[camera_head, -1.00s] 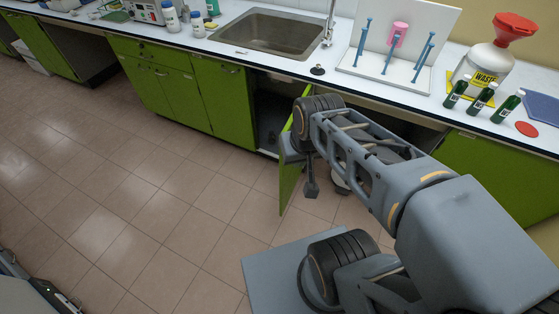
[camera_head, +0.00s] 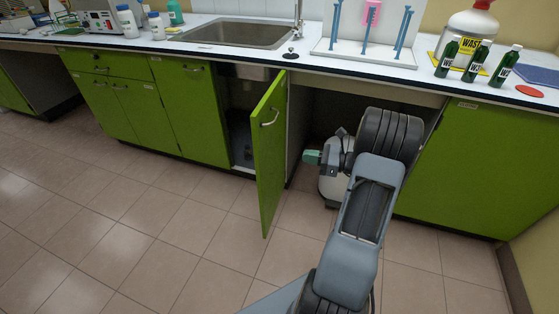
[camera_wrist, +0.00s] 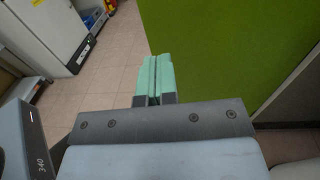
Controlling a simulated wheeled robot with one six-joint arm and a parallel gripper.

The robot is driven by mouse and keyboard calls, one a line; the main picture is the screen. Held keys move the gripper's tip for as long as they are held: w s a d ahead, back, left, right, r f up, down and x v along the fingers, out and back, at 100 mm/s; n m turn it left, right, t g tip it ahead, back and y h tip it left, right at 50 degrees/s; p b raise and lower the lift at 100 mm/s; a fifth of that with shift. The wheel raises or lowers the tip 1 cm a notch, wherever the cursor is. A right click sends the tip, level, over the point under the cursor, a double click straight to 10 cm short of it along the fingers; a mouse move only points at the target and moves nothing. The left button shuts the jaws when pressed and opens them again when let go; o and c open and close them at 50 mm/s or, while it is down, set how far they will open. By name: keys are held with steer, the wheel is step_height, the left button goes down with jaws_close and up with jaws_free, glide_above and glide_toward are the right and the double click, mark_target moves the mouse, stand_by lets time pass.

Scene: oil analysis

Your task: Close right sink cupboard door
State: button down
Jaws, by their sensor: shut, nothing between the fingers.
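The right sink cupboard door (camera_head: 270,150) is green and stands wide open, swung out from the cabinet under the sink. The open cupboard interior (camera_head: 240,115) shows dark to the left of the door. In the wrist view, the gripper's green fingers (camera_wrist: 153,76) are together and empty, and the green door panel (camera_wrist: 225,50) fills the upper right.
The sink (camera_head: 235,32) is set in the white counter above. The closed left cupboard door (camera_head: 190,110) is beside the opening. The tiled floor at left is clear.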

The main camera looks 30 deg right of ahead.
mark_target(263, 148)
steer(key=b+x, duration=0.3)
steer(key=x, duration=1)
steer(key=shift+w+b, duration=0.3)
